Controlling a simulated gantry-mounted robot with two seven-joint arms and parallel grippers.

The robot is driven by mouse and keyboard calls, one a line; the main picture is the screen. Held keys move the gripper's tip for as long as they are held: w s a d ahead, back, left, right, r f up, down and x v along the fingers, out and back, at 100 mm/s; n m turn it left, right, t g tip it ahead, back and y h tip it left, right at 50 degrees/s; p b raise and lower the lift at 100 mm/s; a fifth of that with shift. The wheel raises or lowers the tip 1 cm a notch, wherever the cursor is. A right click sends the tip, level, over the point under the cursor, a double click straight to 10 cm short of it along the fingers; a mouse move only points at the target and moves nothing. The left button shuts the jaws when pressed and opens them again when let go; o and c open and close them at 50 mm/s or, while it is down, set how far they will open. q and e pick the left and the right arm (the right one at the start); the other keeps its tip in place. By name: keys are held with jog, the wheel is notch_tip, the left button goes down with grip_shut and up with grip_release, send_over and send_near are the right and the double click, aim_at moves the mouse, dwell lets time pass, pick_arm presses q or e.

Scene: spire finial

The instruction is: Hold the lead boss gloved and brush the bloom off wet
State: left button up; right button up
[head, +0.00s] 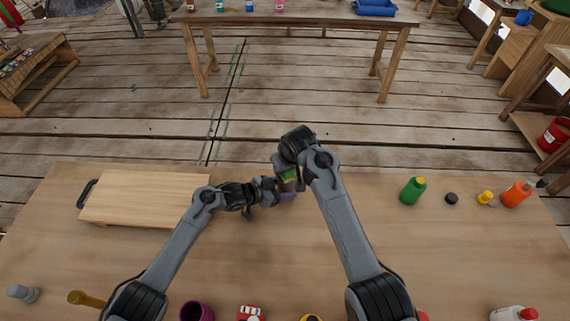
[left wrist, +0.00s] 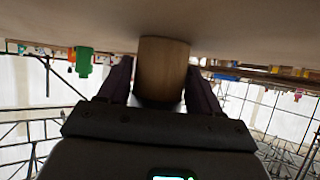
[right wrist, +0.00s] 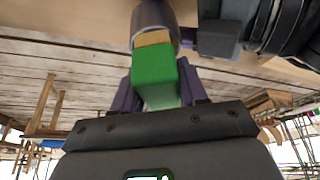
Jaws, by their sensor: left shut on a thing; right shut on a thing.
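My left gripper (head: 281,188) is over the middle of the table, shut on a brown, roughly cylindrical piece (left wrist: 163,60), which seems to be the boss. Its dark fingers grip it from both sides in the left wrist view. My right gripper (head: 289,178) comes from above, shut on a green block-shaped brush (right wrist: 154,75) with a tan band (right wrist: 153,39) at its far end. The tan end meets or nearly meets a grey-purple rounded surface at the left gripper; I cannot tell whether this is boss or finger. In the head view the arms hide most of both pieces.
A wooden board (head: 147,198) lies at the table's left. A green bottle (head: 412,191), a black piece (head: 451,198), a yellow item (head: 486,198) and an orange bottle (head: 516,194) stand at the right. A magenta cup (head: 197,312) is at the near edge.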

jog(key=shift+s, duration=0.6)
jog(key=shift+w, duration=0.1)
jog(key=shift+w, duration=1)
jog(key=shift+s, duration=0.1)
jog(key=shift+s+r, duration=0.1)
jog(key=shift+s, duration=0.9)
jog(key=shift+w, duration=1.1)
jog(key=shift+s, duration=0.1)
jog(key=shift+s, duration=0.45)
